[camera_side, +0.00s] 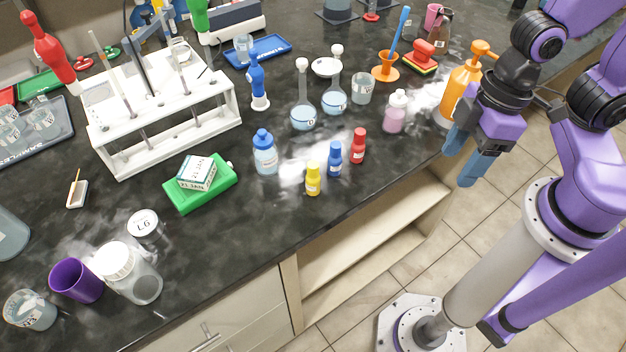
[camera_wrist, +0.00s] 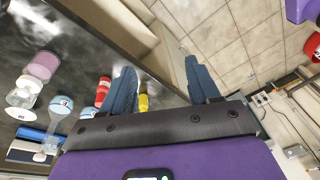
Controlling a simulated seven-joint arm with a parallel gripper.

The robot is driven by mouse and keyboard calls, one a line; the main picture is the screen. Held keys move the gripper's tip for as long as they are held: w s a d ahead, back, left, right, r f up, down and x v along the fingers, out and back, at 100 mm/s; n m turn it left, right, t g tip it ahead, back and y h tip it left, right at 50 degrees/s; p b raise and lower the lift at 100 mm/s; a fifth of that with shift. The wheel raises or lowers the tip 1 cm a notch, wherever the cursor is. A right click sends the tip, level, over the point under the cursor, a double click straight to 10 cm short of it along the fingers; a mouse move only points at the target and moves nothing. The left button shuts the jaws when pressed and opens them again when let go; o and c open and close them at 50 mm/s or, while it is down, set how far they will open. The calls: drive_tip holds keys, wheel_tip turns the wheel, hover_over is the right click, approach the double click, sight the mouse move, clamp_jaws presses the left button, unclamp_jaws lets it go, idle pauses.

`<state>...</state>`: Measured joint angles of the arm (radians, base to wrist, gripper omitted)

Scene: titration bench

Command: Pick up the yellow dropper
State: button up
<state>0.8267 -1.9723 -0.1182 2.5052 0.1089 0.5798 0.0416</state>
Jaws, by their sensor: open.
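The yellow dropper (camera_side: 313,180) is a small bottle standing upright near the front edge of the dark bench in the side view. The blue dropper bottle (camera_side: 335,160) and the red dropper bottle (camera_side: 358,147) stand in a row to its right. My gripper (camera_side: 460,166) is open and empty, well to the right of the yellow dropper, beyond the bench's front edge. In the wrist view, part of the yellow dropper (camera_wrist: 143,103) shows beside one finger, above the gripper's dark body. The red bottle (camera_wrist: 103,90) shows on the other side of that finger.
An orange pump bottle (camera_side: 460,92) stands close to my gripper. A pink-filled bottle (camera_side: 396,112), flasks (camera_side: 303,115) and a blue-capped bottle (camera_side: 265,153) stand behind and beside the droppers. A green box (camera_side: 216,193) lies left. The bench directly before the yellow dropper is clear.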

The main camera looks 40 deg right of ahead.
sight(314, 183)
drive_tip(key=w+a+f+m+t+y, duration=0.1)
drive_tip(key=w+a+f+t, duration=0.2)
drive_tip(key=w+a+f, duration=0.1)
drive_tip(key=w+a+f+m+t+y, duration=0.2)
drive_tip(key=w+a+f+t, duration=0.1)
drive_tip(key=a+f, duration=0.1)
drive_tip(key=w+a+f+m+t+y, duration=0.1)
drive_tip(key=w+a+f+m+t, duration=0.1)
drive_tip(key=w+a+f+t, duration=0.1)
drive_tip(key=shift+w+a+f+y, duration=0.15)
drive_tip(key=shift+w+a+f, duration=0.05)
drive_tip(key=shift+w+f, duration=0.25)
drive_tip(key=shift+w+a+f+y, duration=0.15)
drive_tip(key=shift+w+a+f, duration=0.05)
drive_tip(key=shift+w+f, duration=0.2)
drive_tip(key=shift+w+d+r+t+y, duration=0.2)
drive_tip(key=shift+w+t+y, duration=0.15)
drive_tip(key=shift+t, duration=0.65)
drive_tip(key=shift+w, duration=0.2)
drive_tip(key=shift+x, duration=3.7)
drive_tip(key=shift+s, duration=0.1)
drive_tip(key=c, duration=1)
